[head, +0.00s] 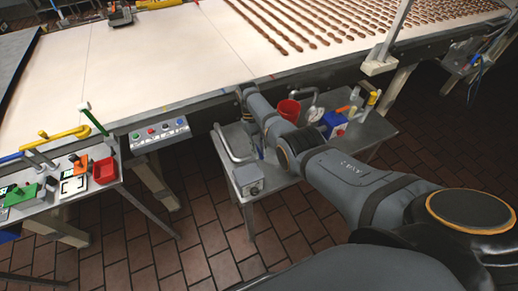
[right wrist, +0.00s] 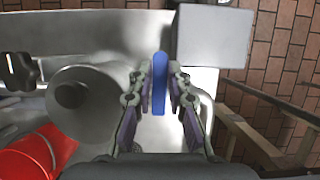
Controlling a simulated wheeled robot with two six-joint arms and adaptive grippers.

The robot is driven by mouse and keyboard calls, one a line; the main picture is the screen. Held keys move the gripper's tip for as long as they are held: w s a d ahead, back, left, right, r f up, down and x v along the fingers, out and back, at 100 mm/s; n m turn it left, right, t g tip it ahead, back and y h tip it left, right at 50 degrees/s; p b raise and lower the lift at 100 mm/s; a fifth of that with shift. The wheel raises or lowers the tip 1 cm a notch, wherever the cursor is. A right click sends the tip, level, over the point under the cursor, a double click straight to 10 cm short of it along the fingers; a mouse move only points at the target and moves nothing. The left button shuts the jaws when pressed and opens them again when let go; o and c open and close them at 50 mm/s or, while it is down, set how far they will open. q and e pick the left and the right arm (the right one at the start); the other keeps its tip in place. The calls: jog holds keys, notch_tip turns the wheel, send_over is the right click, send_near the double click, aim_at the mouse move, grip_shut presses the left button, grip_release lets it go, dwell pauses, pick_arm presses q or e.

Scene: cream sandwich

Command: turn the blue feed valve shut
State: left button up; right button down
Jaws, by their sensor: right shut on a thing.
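The blue valve handle (right wrist: 159,85) shows in the right wrist view as a narrow upright blue bar. My right gripper (right wrist: 160,90) is shut on it, with one finger on each side. The valve body under the handle is mostly hidden by the handle and fingers. In the head view my right arm reaches over the small metal side table (head: 375,132), and the forearm and wrist hide most of the grip. My left gripper is not in view.
A grey box (head: 248,180) stands close to the handle, also in the wrist view (right wrist: 212,36). A red cup (head: 289,110) and a bent metal pipe (head: 228,147) are nearby. A control panel (head: 160,134) and a conveyor (head: 150,60) lie beyond.

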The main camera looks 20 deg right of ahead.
jog(key=c, duration=1.3)
grip_release()
jog(key=v, duration=0.7)
jog(key=shift+w+r, duration=0.15)
jog(key=shift+r, duration=0.15)
jog(key=shift+f, duration=0.15)
